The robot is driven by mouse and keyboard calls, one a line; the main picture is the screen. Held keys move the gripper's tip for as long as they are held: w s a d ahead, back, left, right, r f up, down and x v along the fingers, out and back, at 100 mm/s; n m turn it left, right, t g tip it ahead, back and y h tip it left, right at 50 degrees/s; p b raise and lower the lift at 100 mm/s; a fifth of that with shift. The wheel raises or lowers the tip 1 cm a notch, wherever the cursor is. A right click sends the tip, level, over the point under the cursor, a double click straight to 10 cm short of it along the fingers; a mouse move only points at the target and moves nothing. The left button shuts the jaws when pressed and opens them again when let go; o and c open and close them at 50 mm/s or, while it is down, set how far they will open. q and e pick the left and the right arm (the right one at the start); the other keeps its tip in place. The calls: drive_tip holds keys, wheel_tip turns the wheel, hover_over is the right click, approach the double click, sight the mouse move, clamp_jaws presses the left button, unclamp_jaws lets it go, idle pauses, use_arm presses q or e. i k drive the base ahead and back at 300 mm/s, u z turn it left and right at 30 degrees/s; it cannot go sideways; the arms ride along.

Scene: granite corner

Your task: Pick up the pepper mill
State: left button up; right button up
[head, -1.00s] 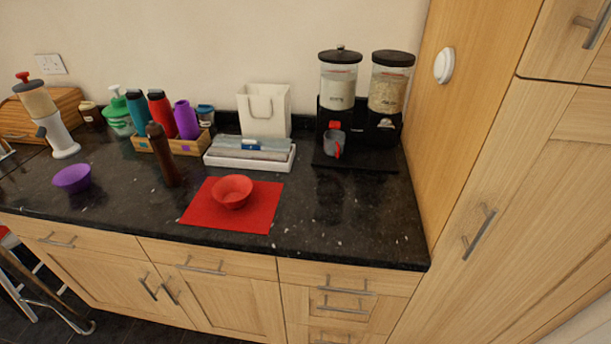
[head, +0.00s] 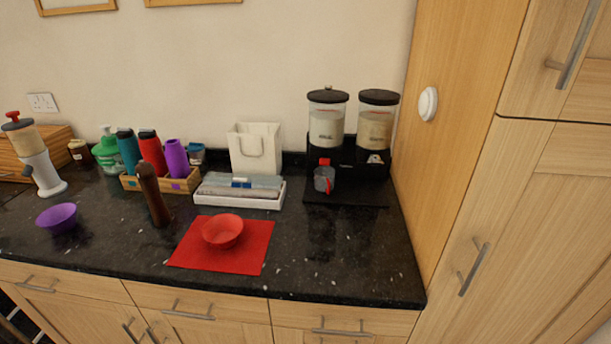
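The pepper mill (head: 153,196) is a tall dark brown turned-wood piece. It stands upright on the black granite worktop (head: 330,265), in the left half of the head view. It is in front of the wooden bottle crate and left of the red mat, and its top overlaps the crate in the picture. Neither of my grippers shows in the head view.
A red bowl (head: 222,231) sits on a red mat (head: 190,255) right of the mill. A purple bowl (head: 57,218) stands to its left. Behind are a wooden crate (head: 185,185) with bottles, a white tray (head: 240,201) and a cereal dispenser (head: 327,120).

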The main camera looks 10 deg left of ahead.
sight(162, 216)
drive_tip(key=u, duration=2.5)
drive_tip(key=k, duration=0.95)
drive_tip(key=z, duration=1.8)
drive_tip(key=i, duration=0.5)
drive_tip(key=z, duration=0.1)
